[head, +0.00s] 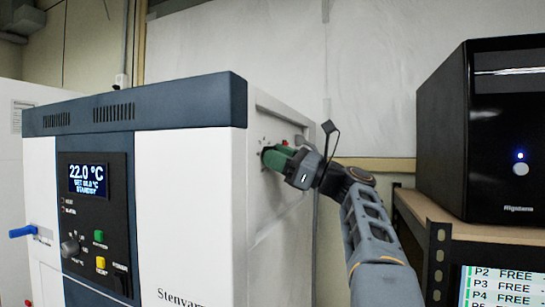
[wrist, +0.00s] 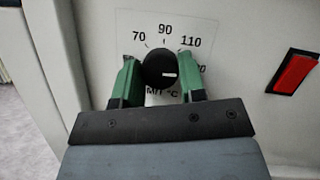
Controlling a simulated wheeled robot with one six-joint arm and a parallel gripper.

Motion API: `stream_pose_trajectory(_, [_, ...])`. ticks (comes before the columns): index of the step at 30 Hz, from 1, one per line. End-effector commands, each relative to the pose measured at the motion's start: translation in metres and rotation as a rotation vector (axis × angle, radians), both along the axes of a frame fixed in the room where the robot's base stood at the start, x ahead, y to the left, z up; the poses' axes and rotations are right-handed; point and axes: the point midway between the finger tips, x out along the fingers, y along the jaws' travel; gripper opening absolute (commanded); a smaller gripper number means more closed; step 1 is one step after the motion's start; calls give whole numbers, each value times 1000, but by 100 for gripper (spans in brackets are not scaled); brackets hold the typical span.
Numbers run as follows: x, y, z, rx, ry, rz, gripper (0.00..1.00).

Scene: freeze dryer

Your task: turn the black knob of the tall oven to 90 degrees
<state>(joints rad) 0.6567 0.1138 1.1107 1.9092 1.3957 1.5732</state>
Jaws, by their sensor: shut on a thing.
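The black knob (wrist: 158,64) is on the oven's white side panel, over a printed dial with 70, 90 and 110 along its top. Its white mark points right, below 110 and not at the 90 at the top. My gripper (wrist: 159,70) has its green fingers on the knob's left and right sides, shut on it. In the head view my gripper (head: 279,158) reaches the right side of the tall oven (head: 190,200), and the knob is mostly hidden there. The lower dial is partly covered by the fingers and the gripper body.
A red rocker switch (wrist: 294,72) sits right of the dial. A black cabinet (head: 490,130) stands on a shelf to the right.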

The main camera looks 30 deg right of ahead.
Motion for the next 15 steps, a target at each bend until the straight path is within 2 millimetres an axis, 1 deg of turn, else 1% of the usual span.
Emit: stream_pose_trajectory(15, [1, -3, 1, -338, -310, 0, 14])
